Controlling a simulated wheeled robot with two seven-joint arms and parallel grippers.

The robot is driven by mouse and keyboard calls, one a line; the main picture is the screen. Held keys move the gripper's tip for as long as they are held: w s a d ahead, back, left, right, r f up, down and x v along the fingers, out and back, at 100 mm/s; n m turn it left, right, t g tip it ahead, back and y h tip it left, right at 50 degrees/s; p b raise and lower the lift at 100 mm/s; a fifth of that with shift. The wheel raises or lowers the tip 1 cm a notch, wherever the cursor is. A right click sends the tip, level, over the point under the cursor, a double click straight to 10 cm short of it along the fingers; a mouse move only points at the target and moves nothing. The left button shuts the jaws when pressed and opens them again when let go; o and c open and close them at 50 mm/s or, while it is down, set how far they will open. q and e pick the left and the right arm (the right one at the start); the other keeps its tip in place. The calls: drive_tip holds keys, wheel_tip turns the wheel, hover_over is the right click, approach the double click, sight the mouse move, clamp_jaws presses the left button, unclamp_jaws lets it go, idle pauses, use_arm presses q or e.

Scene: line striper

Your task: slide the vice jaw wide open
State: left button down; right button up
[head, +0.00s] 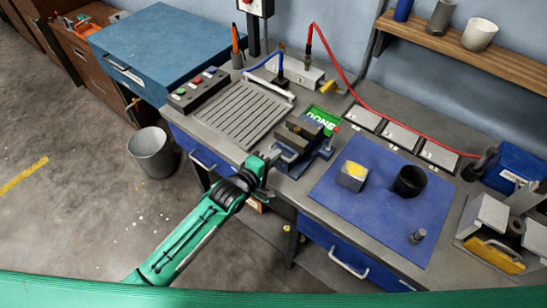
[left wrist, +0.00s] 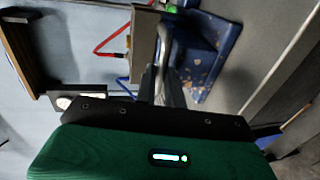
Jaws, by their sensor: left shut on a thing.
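The vice (head: 299,134) has a blue body and dark grey jaws. It stands at the front edge of the grey workbench, left of the blue mat. My left gripper (head: 274,157) is at the near side of the vice, shut on the handle of its sliding jaw. In the left wrist view the gripper (left wrist: 169,88) has its fingers closed around the pale metal handle (left wrist: 165,45), in front of a grey jaw plate (left wrist: 143,45). The vice's worn blue body (left wrist: 208,55) is beside it. The width of the jaw gap is unclear. My right gripper is out of view.
A green screen reading DONE (head: 322,118) is behind the vice. A ribbed grey tray (head: 242,115) lies to its left. The blue mat (head: 385,214) carries a block with a yellow top (head: 352,176), a black cup (head: 410,181) and a small grey cylinder (head: 418,236).

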use_arm(q)
drive_tip(key=f+p+v, duration=0.1)
drive_tip(key=p+v, duration=0.1)
drive_tip(key=v, duration=0.4)
drive_tip(key=shift+s+a+f+p, duration=0.15)
drive_tip(key=shift+s+f+p, duration=0.1)
drive_tip(key=shift+s+p, duration=0.05)
drive_tip(key=c, duration=1.5)
unclamp_jaws()
drive_tip(key=shift+s+a, duration=0.1)
drive_tip(key=shift+r, duration=0.1)
